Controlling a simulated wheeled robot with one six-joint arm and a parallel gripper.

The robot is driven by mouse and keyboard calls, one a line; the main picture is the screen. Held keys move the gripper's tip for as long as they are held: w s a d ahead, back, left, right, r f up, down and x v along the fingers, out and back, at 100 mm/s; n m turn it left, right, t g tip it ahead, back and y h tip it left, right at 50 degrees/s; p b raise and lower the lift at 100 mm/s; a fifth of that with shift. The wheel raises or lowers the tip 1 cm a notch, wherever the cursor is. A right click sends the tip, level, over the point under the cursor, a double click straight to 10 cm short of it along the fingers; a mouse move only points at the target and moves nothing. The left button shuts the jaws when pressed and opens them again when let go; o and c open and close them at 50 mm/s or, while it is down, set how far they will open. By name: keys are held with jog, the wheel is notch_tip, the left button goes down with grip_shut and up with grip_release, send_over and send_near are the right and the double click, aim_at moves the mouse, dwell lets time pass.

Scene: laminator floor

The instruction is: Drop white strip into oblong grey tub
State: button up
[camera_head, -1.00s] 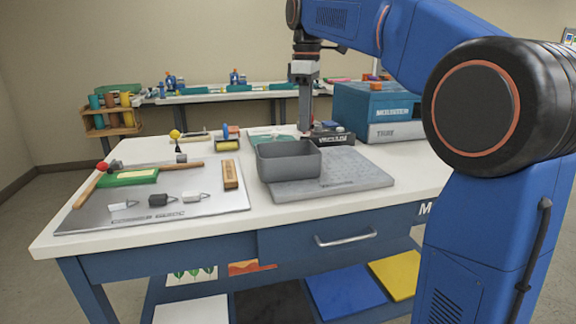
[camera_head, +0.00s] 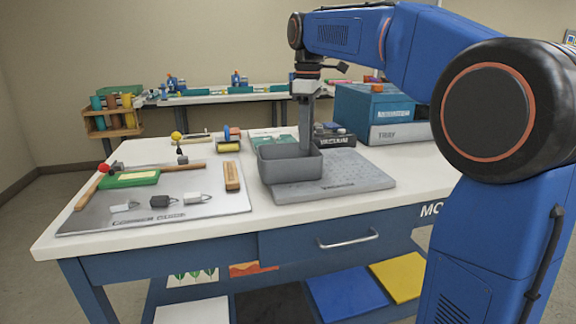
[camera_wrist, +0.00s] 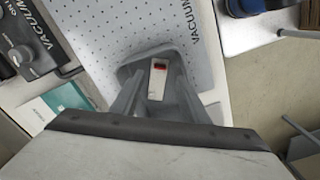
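The oblong grey tub (camera_head: 289,171) stands on the perforated grey plate on the table, its opening up. My gripper (camera_head: 306,148) points straight down, its tips inside or just over the tub's opening. In the wrist view the tub (camera_wrist: 138,67) lies around and beyond the two fingers. The white strip (camera_wrist: 157,88), with a red patch at one end, shows between the fingertips (camera_wrist: 159,82) and looks pinched there. The tub's wall hides the strip in the head view.
The perforated vacuum plate (camera_head: 350,181) lies under the tub. A black vacuum box (camera_head: 334,139) and blue case (camera_head: 378,112) stand behind. The front right tabletop is clear.

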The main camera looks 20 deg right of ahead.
notch_tip(320, 180, up, 12)
dwell(0.7)
jog(key=s+d+f+m+t, duration=0.2)
jog(key=s+f+m, duration=0.4)
jog(key=s+f, duration=1)
jog(key=s+d+f+m+t, duration=0.2)
jog(key=s+f+m, duration=0.4)
jog(key=s+f, duration=1)
notch_tip(320, 180, down, 4)
jog(key=shift+d+f+t, duration=0.1)
jog(key=shift+d+t, duration=0.05)
jog(key=shift+t, duration=0.25)
